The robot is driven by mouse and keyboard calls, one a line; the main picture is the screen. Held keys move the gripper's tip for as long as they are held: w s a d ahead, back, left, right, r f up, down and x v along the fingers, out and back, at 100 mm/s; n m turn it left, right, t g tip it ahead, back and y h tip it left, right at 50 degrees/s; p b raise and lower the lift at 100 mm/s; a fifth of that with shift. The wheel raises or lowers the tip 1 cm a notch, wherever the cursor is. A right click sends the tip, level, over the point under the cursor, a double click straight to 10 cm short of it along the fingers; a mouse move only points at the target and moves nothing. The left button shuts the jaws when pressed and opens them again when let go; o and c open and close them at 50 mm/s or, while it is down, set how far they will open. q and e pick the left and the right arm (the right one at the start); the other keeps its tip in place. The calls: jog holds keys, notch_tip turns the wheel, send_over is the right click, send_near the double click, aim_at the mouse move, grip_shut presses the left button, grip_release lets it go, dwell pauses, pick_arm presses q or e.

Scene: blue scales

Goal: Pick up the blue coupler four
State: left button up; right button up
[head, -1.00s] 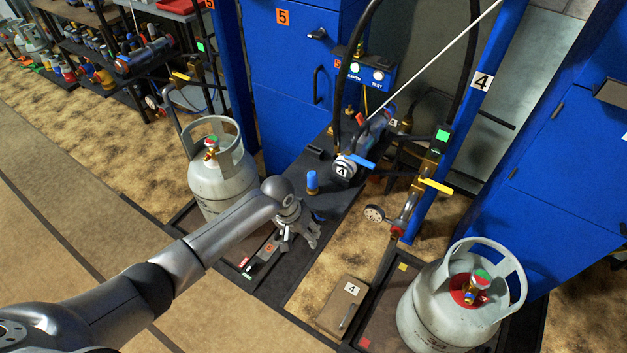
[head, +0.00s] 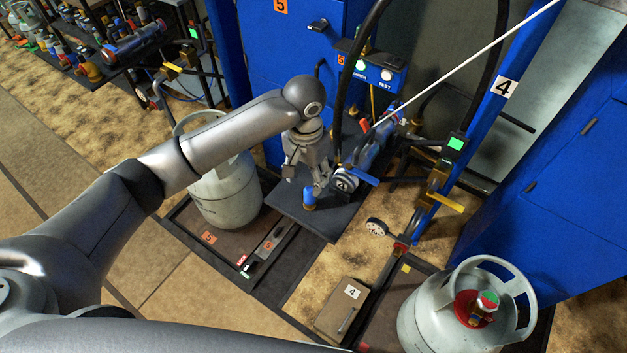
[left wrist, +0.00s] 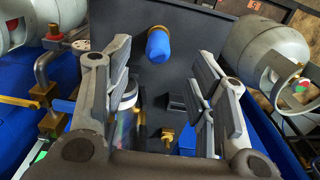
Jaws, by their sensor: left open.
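The blue coupler (head: 309,196) stands upright on the dark bench top (head: 330,222), a blue cylinder with a brass-coloured base. My left gripper (head: 311,179) is open and empty, just behind the coupler in the head view, with its fingers pointing down. In the left wrist view the coupler (left wrist: 159,46) shows beyond the gap between the open fingers (left wrist: 162,68), not gripped. I cannot tell whether a fingertip touches it. My right gripper is not in view.
A device marked 4 (head: 345,181) with a blue lever sits close right of the coupler. A grey gas cylinder (head: 226,190) stands left and another (head: 440,318) at front right. A control box (head: 372,72) and hoses rise behind. The bench front is clear.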

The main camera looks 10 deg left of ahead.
aim_at(308, 190)
pick_arm(q)
jog(key=shift+w+a+f, duration=0.1)
jog(key=shift+w+f, duration=0.1)
jog(key=shift+f, duration=0.3)
jog(key=shift+w+f, duration=0.2)
jog(key=shift+f, duration=0.25)
jog(key=f, duration=0.2)
jog(key=shift+s+f, duration=0.4)
jog(key=shift+f, duration=0.3)
jog(key=f, duration=0.5)
jog(key=shift+d+f, duration=0.1)
jog(key=shift+d, duration=0.15)
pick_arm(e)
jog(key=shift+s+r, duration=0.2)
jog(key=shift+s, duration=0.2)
pick_arm(q)
jog(key=shift+c, duration=0.2)
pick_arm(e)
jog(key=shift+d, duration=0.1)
pick_arm(q)
jog(key=c, duration=1.1)
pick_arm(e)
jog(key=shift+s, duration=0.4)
pick_arm(q)
jog(key=shift+w, duration=0.1)
